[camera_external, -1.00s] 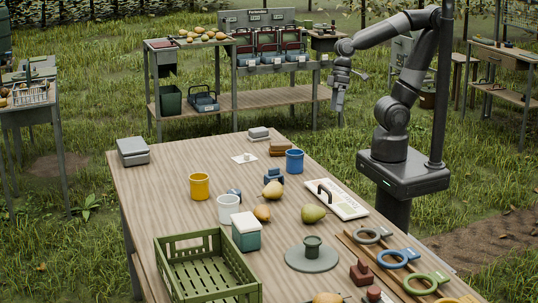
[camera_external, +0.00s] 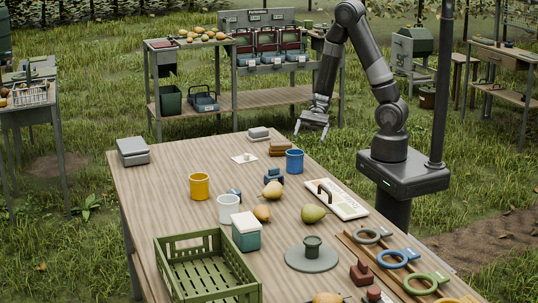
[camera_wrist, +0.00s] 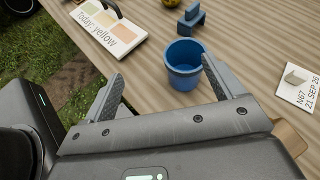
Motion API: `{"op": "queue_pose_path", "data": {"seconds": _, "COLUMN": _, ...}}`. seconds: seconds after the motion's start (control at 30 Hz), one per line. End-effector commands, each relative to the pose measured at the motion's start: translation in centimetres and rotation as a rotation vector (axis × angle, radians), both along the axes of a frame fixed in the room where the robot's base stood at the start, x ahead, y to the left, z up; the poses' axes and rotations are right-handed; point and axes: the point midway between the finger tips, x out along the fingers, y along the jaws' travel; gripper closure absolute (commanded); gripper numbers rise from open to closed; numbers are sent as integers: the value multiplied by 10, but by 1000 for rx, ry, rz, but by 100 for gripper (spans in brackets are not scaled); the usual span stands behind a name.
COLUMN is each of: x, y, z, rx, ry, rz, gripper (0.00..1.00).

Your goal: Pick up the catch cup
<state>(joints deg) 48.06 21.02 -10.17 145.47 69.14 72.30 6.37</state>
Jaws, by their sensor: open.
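Three cups stand upright on the wooden table: a blue cup (camera_external: 294,162) by its right edge, a yellow cup (camera_external: 199,187) on the left, and a white cup (camera_external: 228,210) nearer the camera. Which one is the catch cup I cannot tell. My gripper (camera_external: 311,130) is open, empty and pointing down, above and behind the blue cup near the table's far right edge. In the wrist view the blue cup (camera_wrist: 183,76) shows between the open fingers (camera_wrist: 163,70), apart from them; its opening is visible. The yellow and white cups are not in the wrist view.
A board (camera_wrist: 118,32) reading "Today: yellow" lies at the table's right edge. A blue block-like object (camera_external: 275,178), pears (camera_external: 313,213), a teal box (camera_external: 246,235) and a green crate (camera_external: 160,266) share the table. The left rear tabletop is largely clear.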

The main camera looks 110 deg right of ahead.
Motion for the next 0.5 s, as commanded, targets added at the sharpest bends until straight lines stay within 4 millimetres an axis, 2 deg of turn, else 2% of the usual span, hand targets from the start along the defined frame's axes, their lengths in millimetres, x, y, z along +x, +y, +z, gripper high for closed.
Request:
{"op": "queue_pose_path", "data": {"seconds": 0.1, "x": -2, "y": -18, "z": -14, "rx": 73, "ry": 24, "rz": -126, "gripper": 14}}
{"op": "queue_pose_path", "data": {"seconds": 0.23, "x": -3, "y": -27, "z": -21, "rx": 108, "ry": 33, "rz": -189, "gripper": 14}}
{"op": "queue_pose_path", "data": {"seconds": 0.33, "x": 3, "y": -23, "z": -26, "rx": 115, "ry": 35, "rz": -199, "gripper": 14}}
{"op": "queue_pose_path", "data": {"seconds": 0.5, "x": 23, "y": -6, "z": -36, "rx": 114, "ry": 35, "rz": -196, "gripper": 14}}
